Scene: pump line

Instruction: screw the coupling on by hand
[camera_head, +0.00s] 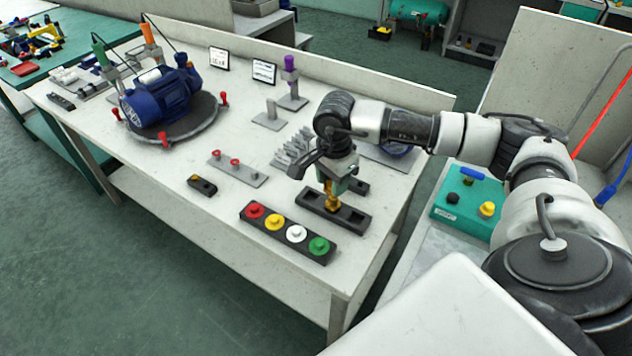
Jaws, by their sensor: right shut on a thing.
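My right gripper (333,184) points down over a dark slotted block (354,222) near the right front of the white table. It is shut on a brass-coloured part (331,200), which looks like the coupling. The part's lower end is at the block; whether it sits in the block or just above it I cannot tell. The gripper hides part of the block's far side. A blue pump (160,100) stands on a round dark plate with red knobs at the table's left. My left gripper is not in view.
A dark strip with red, yellow, white and green buttons (288,232) lies in front of the block. A grey strip with red valves (237,168) and a grey rack (293,152) lie left of the gripper. A teal box (468,200) stands at right.

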